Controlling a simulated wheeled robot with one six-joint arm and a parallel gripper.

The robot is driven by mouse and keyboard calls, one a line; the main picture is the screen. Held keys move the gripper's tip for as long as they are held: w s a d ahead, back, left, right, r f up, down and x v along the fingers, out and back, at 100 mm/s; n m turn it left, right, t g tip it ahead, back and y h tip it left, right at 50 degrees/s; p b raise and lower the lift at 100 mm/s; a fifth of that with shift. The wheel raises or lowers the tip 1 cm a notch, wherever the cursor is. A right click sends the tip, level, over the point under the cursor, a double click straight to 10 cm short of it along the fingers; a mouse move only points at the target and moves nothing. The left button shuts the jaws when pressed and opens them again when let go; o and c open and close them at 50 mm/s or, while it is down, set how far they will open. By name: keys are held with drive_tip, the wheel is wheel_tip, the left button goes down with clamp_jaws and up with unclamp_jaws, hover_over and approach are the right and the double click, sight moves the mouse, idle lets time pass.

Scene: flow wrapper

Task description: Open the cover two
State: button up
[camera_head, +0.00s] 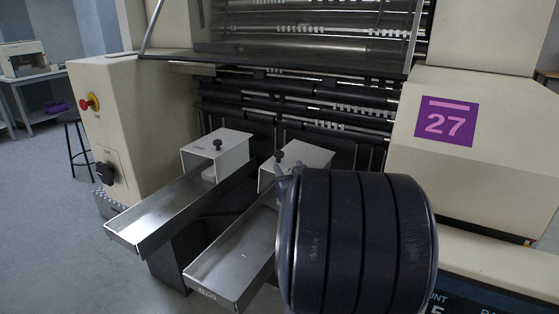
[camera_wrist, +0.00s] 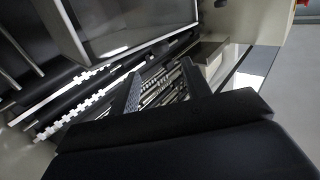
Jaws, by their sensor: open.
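The machine has a see-through cover panel (camera_head: 290,58) in a thin metal frame across its upper front, over dark rollers. Two pale box-shaped covers with black knobs, the left one (camera_head: 222,152) and the right one (camera_head: 302,158), sit at the inner ends of two metal trays. No readable label tells me which part is cover two. In the wrist view my gripper (camera_wrist: 160,85) is open, with its two dark fingers apart and nothing seen between them. A framed panel (camera_wrist: 125,25) shows beyond it. In the head view my dark arm hides most of my gripper and part of the right tray.
The left tray (camera_head: 165,212) and right tray (camera_head: 235,258) stick out toward me. A cream housing with a purple 27 sign (camera_head: 447,121) stands at right. A red button (camera_head: 89,102) is on the left housing. A stool (camera_head: 75,135) stands at left; the floor there is clear.

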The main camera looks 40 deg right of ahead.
sight(281, 156)
drive_tip(key=x, duration=1)
drive_tip(key=shift+s, duration=0.1)
drive_tip(key=shift+c, duration=0.6)
clamp_jaws()
